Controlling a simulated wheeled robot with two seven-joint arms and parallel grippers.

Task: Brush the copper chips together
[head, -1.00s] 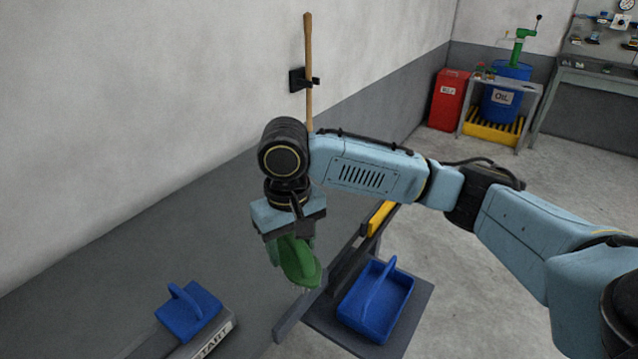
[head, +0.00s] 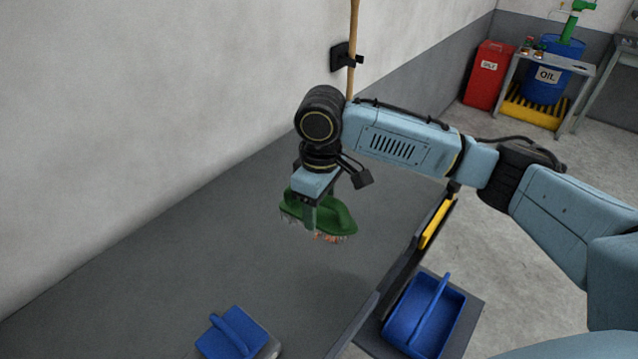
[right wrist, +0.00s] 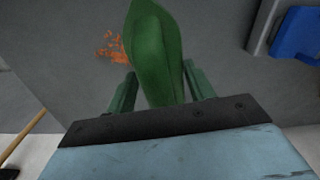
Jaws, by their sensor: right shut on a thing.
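My right gripper (head: 318,200) is shut on a green brush (head: 335,211) and holds it over the dark grey surface. The brush's pale bristles face down; in the head view I cannot tell whether they touch the surface. Orange copper chips (head: 328,238) show just under the brush's lower edge. In the right wrist view the chips (right wrist: 117,48) lie in a small loose patch left of the green brush (right wrist: 155,50), and the right gripper's fingers (right wrist: 158,90) stand on both sides of its grip. My left gripper is not in view.
A blue handled piece (head: 232,335) lies at the bottom of the head view. A blue handled tray (head: 455,318) stands on a lower shelf at the right, beyond the raised dark edge (head: 402,270). A wooden pole (head: 353,25) hangs in a wall holder. The surface left of the brush is clear.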

